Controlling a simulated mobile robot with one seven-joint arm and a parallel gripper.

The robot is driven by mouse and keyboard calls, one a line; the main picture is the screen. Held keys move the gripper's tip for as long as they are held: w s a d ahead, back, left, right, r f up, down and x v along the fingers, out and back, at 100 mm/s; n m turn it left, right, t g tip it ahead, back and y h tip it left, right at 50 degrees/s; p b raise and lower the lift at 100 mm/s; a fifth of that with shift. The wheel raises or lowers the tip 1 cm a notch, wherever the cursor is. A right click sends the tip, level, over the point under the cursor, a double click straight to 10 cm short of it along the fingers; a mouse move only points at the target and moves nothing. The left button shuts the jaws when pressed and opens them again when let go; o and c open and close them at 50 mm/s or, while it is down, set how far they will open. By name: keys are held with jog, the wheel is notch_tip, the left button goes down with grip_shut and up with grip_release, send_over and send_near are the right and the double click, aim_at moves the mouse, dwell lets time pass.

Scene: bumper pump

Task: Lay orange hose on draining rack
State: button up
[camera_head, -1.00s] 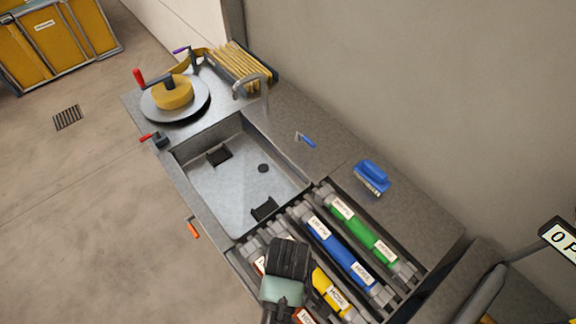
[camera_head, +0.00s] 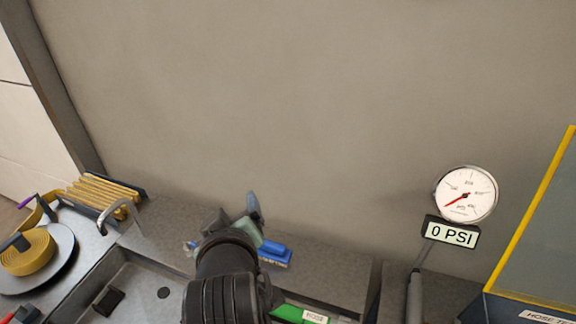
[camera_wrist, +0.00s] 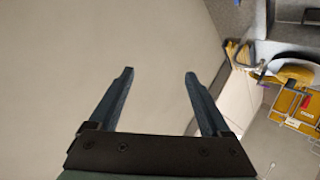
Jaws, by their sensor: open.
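No orange hose shows in either current view. My gripper (camera_head: 236,215) is raised in front of the grey wall, over the back of the counter. In the wrist view my gripper (camera_wrist: 158,73) is open, with nothing between its two fingers. A green hose (camera_head: 290,313) with a white label shows at the bottom edge of the head view; the other hoses beside it are out of frame or behind my arm. I cannot make out for certain which thing is the draining rack.
A blue brush (camera_head: 275,252) lies close behind my gripper. The sink (camera_head: 135,290), curved tap (camera_head: 117,210), yellow coil (camera_head: 27,252) and yellow folded bundle (camera_head: 105,193) are at left. A gauge (camera_head: 467,194) above a "0 PSI" display (camera_head: 451,232) stands at right.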

jog(key=d+r+m+t, duration=0.35)
jog(key=r+t, duration=0.25)
jog(key=r, duration=1.3)
jog(key=s+d+r+m+t+h, duration=0.1)
jog(key=s+r+t, duration=0.3)
jog(key=r, duration=0.7)
jog(key=s+d+r+m+t+h, duration=0.1)
jog(key=s+d+r+m+t, duration=0.2)
jog(key=s+r, duration=0.5)
notch_tip(320, 180, up, 3)
jog(key=shift+d+f+t+h, duration=0.1)
jog(key=shift+d+t+h, duration=0.2)
jog(key=shift+d+t, duration=0.6)
jog(key=shift+a, duration=0.1)
